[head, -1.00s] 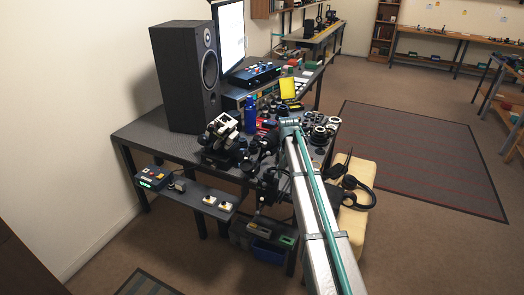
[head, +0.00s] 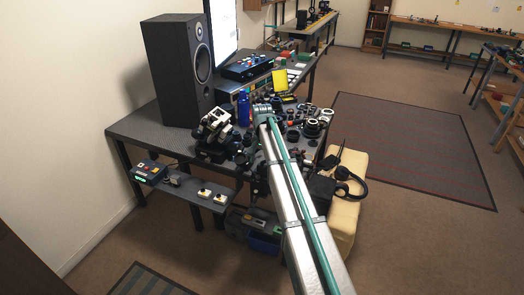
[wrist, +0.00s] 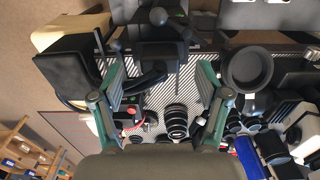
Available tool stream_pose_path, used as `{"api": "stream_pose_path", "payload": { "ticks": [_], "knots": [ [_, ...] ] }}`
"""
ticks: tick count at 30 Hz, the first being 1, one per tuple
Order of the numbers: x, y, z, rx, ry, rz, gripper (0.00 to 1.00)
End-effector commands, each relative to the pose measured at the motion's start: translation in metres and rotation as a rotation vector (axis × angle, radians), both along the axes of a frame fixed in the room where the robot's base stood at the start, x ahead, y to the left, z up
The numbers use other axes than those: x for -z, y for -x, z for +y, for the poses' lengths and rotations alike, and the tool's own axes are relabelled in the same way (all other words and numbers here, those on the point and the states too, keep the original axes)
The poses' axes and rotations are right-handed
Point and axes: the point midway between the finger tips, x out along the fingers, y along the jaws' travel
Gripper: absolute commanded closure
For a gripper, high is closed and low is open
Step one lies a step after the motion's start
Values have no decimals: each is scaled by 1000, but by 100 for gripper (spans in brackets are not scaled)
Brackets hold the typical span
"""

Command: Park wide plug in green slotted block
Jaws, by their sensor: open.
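My gripper (wrist: 163,98) is open, with its two teal fingers wide apart and nothing held between them. In the wrist view, a black ribbed lens barrel (wrist: 176,121) shows beyond the fingers, over a patterned tabletop. A dark round cup-like part (wrist: 249,70) lies right of the right finger; I cannot tell whether it is the wide plug. No green slotted block can be made out with certainty. In the head view, my arm hides the gripper and part of the bench.
The bench (head: 150,130) is crowded with lens parts, a tall speaker (head: 178,65) and a blue bottle (head: 243,107). A low shelf (head: 180,188) juts out in front. A pale padded seat (head: 346,212) with headphones (head: 352,183) stands to the right. Open floor lies beyond.

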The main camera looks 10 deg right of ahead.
Motion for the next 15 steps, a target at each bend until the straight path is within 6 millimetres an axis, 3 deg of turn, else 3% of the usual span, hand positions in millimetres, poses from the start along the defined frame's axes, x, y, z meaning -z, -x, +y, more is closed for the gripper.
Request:
{"api": "stream_pose_path", "payload": {
  "ticks": [7,15],
  "knots": [
    [26,0,0,0,0,0,25],
    [33,0,0,0,1,-1,25]
  ]
}}
